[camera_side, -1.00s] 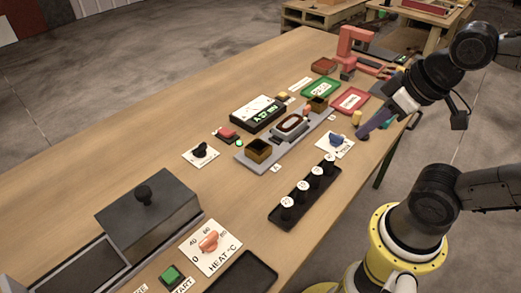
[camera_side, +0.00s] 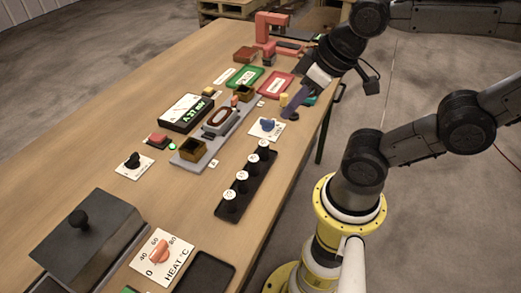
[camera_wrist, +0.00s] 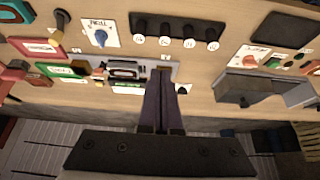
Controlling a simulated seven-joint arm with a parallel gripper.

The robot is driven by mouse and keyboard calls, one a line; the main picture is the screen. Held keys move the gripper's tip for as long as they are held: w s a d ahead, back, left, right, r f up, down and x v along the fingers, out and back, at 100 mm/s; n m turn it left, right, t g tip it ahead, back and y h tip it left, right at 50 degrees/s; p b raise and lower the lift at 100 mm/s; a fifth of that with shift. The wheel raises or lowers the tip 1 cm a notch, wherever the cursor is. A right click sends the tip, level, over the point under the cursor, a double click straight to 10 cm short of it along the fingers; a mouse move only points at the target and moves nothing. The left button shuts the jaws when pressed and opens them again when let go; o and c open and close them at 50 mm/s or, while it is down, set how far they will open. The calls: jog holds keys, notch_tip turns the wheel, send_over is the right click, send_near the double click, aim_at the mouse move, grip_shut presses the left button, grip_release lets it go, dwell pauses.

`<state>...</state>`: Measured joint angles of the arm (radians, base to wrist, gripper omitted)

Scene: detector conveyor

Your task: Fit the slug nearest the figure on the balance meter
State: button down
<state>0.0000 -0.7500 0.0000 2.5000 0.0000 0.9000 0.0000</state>
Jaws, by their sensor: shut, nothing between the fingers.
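Several dark slugs with white labelled tops stand upright in a black rack (camera_side: 228,209). The nearest is this slug (camera_side: 230,201) and the farthest is that slug (camera_side: 263,147); their labels are too small to read. The rack also shows in the wrist view (camera_wrist: 150,34). The balance meter (camera_side: 185,112) has a pale dial and a green figure that looks like 4.37 mV, its first digit unclear. Beside it, a grey fixture (camera_side: 213,150) carries a brass cup at each end. My gripper (camera_side: 291,113) is shut and empty, above the bench edge, right of the blue-knob card.
A blue knob card (camera_side: 268,127), a black knob card (camera_side: 132,164) and a red button (camera_side: 157,140) surround the fixture. Green (camera_side: 244,78) and red (camera_side: 275,87) trays lie beyond. A lidded grey box (camera_side: 88,235) and a heat dial (camera_side: 163,256) stand nearer.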

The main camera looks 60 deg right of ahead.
dwell(0.4)
jog(key=c, duration=0.5)
grip_release()
jog(key=m+g+y, duration=0.1)
jog(key=m+g, duration=0.5)
jog(key=m, duration=1.2)
send_over(264, 143)
jog(key=d, duration=0.1)
jog(key=f, duration=1.1)
jog(key=shift+w+d, duration=0.1)
jog(key=shift+d, duration=0.1)
jog(key=shift+a+f, duration=0.2)
jog(key=shift+f, duration=0.7)
jog(key=shift+a+f, duration=0.15)
jog(key=shift+f, duration=0.7)
jog(key=shift+a+f, duration=0.2)
jog(key=shift+f, duration=0.7)
